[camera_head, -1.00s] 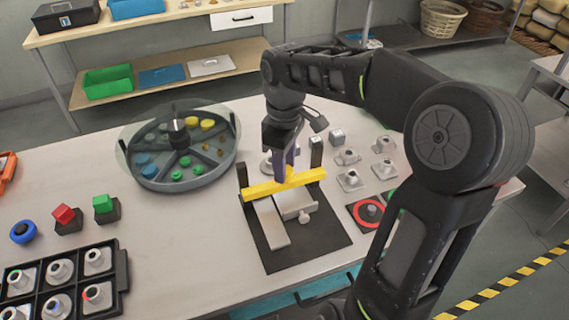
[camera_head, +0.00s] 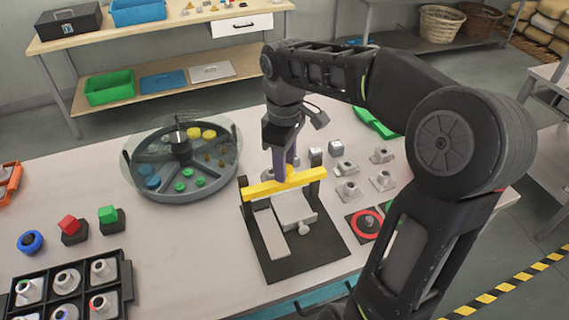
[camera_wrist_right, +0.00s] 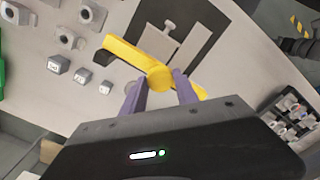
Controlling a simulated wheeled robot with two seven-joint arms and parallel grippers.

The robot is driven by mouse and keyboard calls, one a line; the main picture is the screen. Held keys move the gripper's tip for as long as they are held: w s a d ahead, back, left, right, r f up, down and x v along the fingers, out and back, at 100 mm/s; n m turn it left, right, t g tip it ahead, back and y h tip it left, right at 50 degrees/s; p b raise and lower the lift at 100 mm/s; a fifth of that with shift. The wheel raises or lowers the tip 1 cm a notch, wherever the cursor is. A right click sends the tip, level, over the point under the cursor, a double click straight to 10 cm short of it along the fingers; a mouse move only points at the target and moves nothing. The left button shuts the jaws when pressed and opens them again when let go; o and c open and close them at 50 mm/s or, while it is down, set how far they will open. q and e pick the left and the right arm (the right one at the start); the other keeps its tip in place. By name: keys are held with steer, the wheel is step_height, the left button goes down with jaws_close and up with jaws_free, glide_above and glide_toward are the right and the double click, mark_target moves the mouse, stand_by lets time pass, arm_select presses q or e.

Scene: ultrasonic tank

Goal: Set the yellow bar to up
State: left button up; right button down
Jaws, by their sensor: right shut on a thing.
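The yellow bar (camera_head: 262,188) lies across two black posts that stand on a dark base plate (camera_head: 322,250). It sits close below the post tops. My right gripper (camera_head: 288,176) reaches down from above and is shut on the round yellow knob near the bar's middle. In the right wrist view, the purple fingers (camera_wrist_right: 160,88) flank the knob, and the bar (camera_wrist_right: 125,53) runs out to both sides. My left gripper is not in view.
Grey metal parts (camera_head: 346,168) stand right of the fixture, near a red-ringed pad (camera_head: 366,224). A round divided tray (camera_head: 183,198) with a clear cover is on the left. A black rack (camera_head: 122,275) stands front left.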

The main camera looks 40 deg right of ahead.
steer(key=c, duration=1.4)
jaws_free()
steer(key=shift+w+r, duration=0.15)
steer(key=shift+r, duration=0.15)
steer(key=o, duration=0.3)
steer(key=shift+o, duration=0.8)
steer(key=shift+f, duration=0.1)
steer(key=shift+r, duration=0.4)
step_height(320, 180, up, 6)
steer(key=shift+f+p, duration=0.1)
steer(key=shift+p, duration=0.75)
steer(key=shift+r+p, duration=0.65)
steer(key=shift+f, duration=0.1)
